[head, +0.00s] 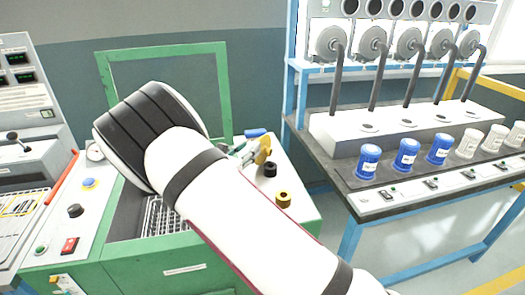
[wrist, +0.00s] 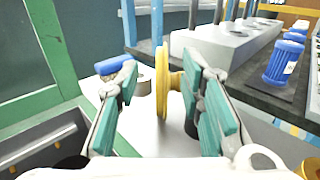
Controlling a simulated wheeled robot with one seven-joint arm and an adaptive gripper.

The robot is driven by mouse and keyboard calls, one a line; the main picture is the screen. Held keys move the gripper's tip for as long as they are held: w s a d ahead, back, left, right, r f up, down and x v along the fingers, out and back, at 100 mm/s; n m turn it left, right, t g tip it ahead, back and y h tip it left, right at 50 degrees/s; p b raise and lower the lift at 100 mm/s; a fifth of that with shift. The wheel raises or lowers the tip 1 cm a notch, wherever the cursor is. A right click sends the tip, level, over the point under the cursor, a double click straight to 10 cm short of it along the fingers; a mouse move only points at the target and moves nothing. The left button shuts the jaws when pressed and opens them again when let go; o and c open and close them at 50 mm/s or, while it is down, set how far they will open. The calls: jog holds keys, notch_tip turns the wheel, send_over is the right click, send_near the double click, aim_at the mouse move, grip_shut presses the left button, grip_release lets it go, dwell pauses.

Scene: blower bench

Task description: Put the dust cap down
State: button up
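The dust cap, a yellow disc with a short hub (wrist: 162,85), is between my gripper's teal-padded fingers (wrist: 163,82) in the wrist view. Its disc is on edge, the hub faces the right finger, and a grey-silver part lies on its left side. In the head view the yellow cap (head: 264,149) shows just beyond my arm. My arm hides much of the gripper there.
A black cylinder (head: 270,170) and a yellow-and-black ring (head: 283,198) stand on the pale top (head: 298,193). A blue-topped item (head: 256,133) is behind the cap. A green frame (head: 222,95) rises left; a bench with blue canisters (head: 368,160) is right.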

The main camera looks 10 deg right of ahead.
aim_at(262, 139)
jog(key=x, duration=0.8)
jog(key=shift+d+f, duration=0.15)
jog(key=shift+f, duration=0.15)
jog(key=shift+c, duration=0.2)
grip_shut()
